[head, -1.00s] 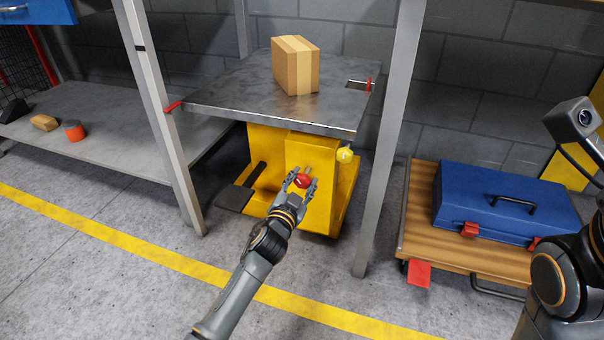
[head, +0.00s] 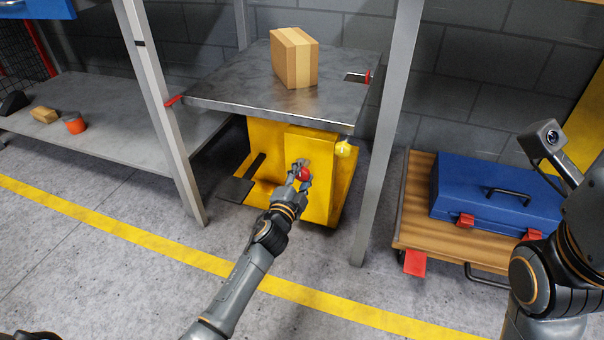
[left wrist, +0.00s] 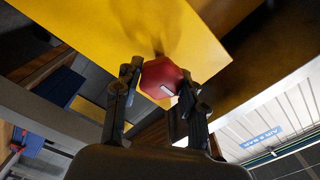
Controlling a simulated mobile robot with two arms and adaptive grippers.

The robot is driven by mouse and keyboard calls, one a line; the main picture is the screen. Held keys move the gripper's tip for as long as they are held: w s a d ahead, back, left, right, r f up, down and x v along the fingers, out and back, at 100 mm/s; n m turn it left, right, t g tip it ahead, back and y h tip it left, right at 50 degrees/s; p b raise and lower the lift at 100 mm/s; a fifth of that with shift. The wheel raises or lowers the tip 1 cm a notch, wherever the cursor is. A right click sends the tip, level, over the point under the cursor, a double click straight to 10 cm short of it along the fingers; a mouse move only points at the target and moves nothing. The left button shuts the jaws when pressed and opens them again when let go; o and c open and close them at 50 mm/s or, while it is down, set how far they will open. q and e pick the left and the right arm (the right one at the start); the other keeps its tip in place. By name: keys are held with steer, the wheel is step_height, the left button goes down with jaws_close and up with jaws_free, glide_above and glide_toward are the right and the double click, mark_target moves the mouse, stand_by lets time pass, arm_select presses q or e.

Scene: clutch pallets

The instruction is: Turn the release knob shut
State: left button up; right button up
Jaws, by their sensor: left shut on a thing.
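The red release knob (head: 303,174) is on the front of the yellow lift body (head: 318,203), under the metal platform. My left gripper (head: 299,178) is at the knob and shut on it. In the left wrist view the knob (left wrist: 161,78) is a red faceted piece with a small pale mark, between the two fingers (left wrist: 160,95). The fingers hide part of the knob in the head view. A yellow knob (head: 346,149) sits to the right on the lift.
The grey platform (head: 240,92) carries a cardboard box (head: 295,58). Grey posts (head: 385,130) stand on both sides of the lift. A wooden cart (head: 418,200) with a blue toolbox (head: 497,190) stands at the right. The floor in front is clear.

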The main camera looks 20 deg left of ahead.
stand_by(0.4)
arm_select(q)
steer(key=o, duration=1.2)
steer(key=shift+c, duration=0.2)
steer(key=shift+s, duration=0.25)
steer(key=s, duration=1.1)
steer(key=shift+s+a, duration=0.2)
